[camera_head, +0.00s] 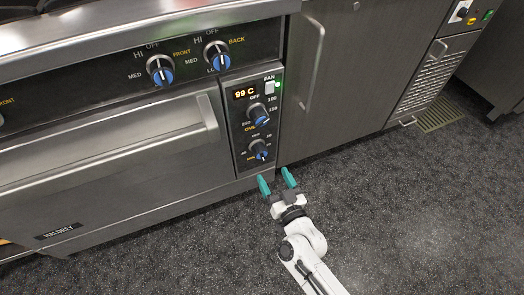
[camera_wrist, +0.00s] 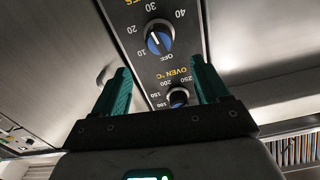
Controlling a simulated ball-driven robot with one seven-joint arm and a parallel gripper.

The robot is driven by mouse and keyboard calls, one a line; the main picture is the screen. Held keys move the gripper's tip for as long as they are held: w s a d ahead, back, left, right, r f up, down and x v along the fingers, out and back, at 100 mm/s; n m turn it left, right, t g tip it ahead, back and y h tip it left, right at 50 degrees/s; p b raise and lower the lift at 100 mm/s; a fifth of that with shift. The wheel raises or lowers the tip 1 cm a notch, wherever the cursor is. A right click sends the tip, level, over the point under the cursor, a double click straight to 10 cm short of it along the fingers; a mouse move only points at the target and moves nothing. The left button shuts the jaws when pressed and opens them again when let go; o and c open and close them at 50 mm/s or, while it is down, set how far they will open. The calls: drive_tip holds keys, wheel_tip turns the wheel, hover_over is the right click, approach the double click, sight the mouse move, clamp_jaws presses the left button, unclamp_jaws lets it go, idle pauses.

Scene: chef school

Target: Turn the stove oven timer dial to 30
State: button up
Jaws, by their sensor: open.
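The timer dial (camera_head: 259,149) is the lower black and blue knob on the narrow control panel at the oven's right side. In the wrist view the timer dial (camera_wrist: 159,38) is upside down, with OFF, 10, 20, 30 and 40 around it. Its exact setting is hard to read. The oven temperature dial (camera_head: 257,113) sits above it, and also shows in the wrist view (camera_wrist: 178,97). My gripper (camera_head: 277,181) is open and empty, with teal fingers, below and apart from the timer dial. In the wrist view my gripper (camera_wrist: 161,70) has its fingers spread, with the panel visible between them.
The oven door handle (camera_head: 208,112) sticks out left of the panel. Two burner knobs sit higher up, FRONT (camera_head: 160,70) and BACK (camera_head: 217,56). A lit display (camera_head: 245,93) reads 99 C. A cabinet (camera_head: 350,75) stands to the right. The speckled floor (camera_head: 420,210) is clear there.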

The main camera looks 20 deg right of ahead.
sight(263, 156)
drive_tip(key=shift+n, duration=0.3)
drive_tip(key=w+b, duration=0.3)
drive_tip(key=w, duration=0.7)
drive_tip(key=shift+w, duration=0.4)
drive_tip(key=c, duration=1)
drive_tip(key=shift+o, duration=0.2)
drive_tip(key=shift+m, duration=1.1)
drive_tip(key=o, duration=1)
drive_tip(key=shift+c, duration=0.2)
